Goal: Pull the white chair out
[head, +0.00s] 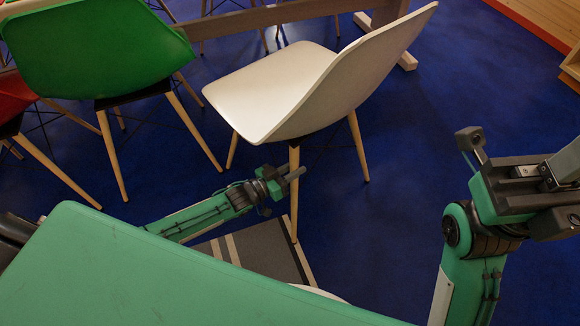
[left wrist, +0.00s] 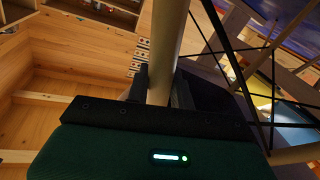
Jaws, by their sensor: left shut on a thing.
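The white chair (head: 292,88) has a shell seat and wooden legs and stands upright on the blue floor in the head view, its back toward the right. My left gripper (head: 289,177) is shut on the chair's near wooden leg (head: 294,218), below the seat. In the left wrist view, the leg (left wrist: 166,45) rises between the two dark fingers of my left gripper (left wrist: 162,92). My right arm is at the right edge of the head view, clear of the chair. Its fingertips are not clearly shown.
A green chair (head: 95,50) stands close on the left, with a red chair (head: 14,95) beyond it. A wooden table frame (head: 280,14) is behind the white chair. A striped grey mat (head: 262,248) lies at the near leg. The blue floor (head: 420,130) to the right is open.

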